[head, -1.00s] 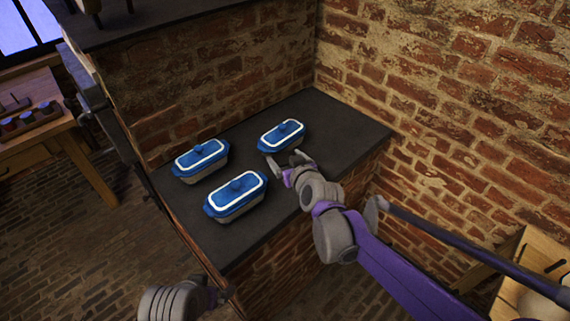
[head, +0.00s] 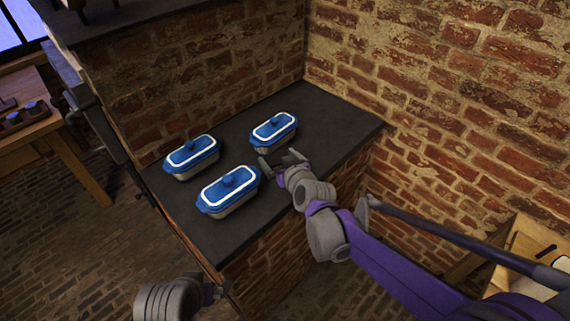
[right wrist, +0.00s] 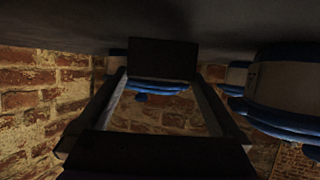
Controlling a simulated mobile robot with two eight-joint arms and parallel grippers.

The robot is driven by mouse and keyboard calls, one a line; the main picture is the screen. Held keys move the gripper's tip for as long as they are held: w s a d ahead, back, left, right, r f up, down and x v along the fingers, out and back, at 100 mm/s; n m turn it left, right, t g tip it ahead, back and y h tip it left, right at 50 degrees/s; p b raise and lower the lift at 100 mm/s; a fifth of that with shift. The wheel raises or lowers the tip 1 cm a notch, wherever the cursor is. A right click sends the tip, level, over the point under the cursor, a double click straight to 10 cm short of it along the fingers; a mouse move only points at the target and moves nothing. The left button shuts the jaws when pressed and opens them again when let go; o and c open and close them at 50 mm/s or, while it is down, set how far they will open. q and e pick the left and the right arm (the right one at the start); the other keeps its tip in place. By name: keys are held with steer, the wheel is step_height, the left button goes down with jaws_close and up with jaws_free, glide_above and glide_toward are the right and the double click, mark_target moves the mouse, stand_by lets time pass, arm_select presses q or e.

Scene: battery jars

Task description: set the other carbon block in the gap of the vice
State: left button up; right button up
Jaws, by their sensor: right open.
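My right gripper (head: 281,160) is open, low over the dark counter, just in front of the back right blue-lidded dish (head: 272,131). In the right wrist view, a dark rectangular block (right wrist: 163,58) shows between the far ends of my open fingers, against the grey counter surface. It may be the carbon block, but the view is too dark to be sure, and I cannot tell whether the fingers touch it. I cannot make it out in the head view. My left gripper (head: 216,290) is partly seen at the bottom left, away from the counter. I see no vice.
Two more blue-lidded dishes stand on the counter (head: 315,105), at the back left (head: 191,157) and front (head: 228,191). Brick walls close off the back and right. A wooden table (head: 42,130) is at far left, and a wooden piece (head: 520,250) at lower right.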

steer(key=p+v, duration=0.1)
steer(key=v, duration=1)
steer(key=shift+s+r, duration=0.2)
steer(key=shift+s, duration=0.15)
steer(key=s+d+f+m+g+h, duration=0.1)
steer(key=s+d+f+g, duration=0.1)
steer(key=s+d, duration=0.3)
steer(key=s+d+f+m+g+h, duration=0.2)
steer(key=s+d+f, duration=0.3)
steer(key=s, duration=0.4)
steer(key=s+d+f+m+g+h, duration=0.1)
steer(key=s+d+f+g+h, duration=0.1)
steer(key=s, duration=0.6)
steer(key=d+f+g, duration=0.1)
steer(key=d+f, duration=0.1)
steer(key=d, duration=0.1)
steer(key=shift+d+m+g, duration=0.2)
steer(key=shift+m+g, duration=0.1)
